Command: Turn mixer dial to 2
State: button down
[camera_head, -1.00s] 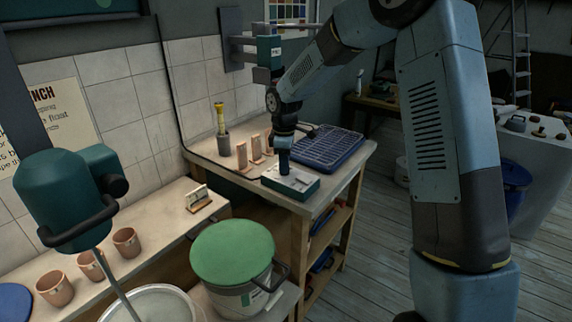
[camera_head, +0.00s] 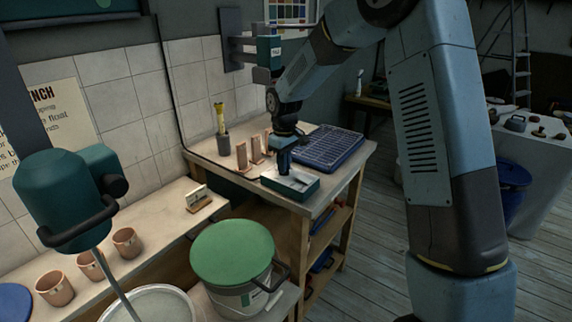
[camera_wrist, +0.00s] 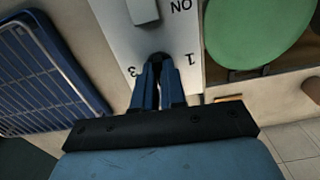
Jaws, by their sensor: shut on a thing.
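The mixer control box (camera_head: 309,189) is a small teal box with a pale top panel, near the front edge of the wooden bench. My gripper (camera_head: 283,169) points down onto it. In the wrist view the panel (camera_wrist: 187,45) shows upside down, with "ON", "1" and "3" readable. My gripper's two blue fingers (camera_wrist: 159,72) are close together between the "1" and the "3", shut on the dial (camera_wrist: 158,57), of which only a dark bit shows. The "2" mark and the dial's pointer are hidden. The teal mixer (camera_head: 60,200) stands at the left in the head view.
A blue rack (camera_head: 332,146) lies right behind the box. Small tan blocks (camera_head: 242,154) and a cup holding a yellow-handled tool (camera_head: 221,120) stand to its left. A green-lidded bucket (camera_head: 232,252) is in front, lower down. Terracotta cups (camera_head: 127,242) line the left bench.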

jog(key=shift+a, duration=0.15)
jog(key=c, duration=1.2)
grip_release()
notch_tip(320, 180, up, 14)
jog(key=shift+f, duration=0.2)
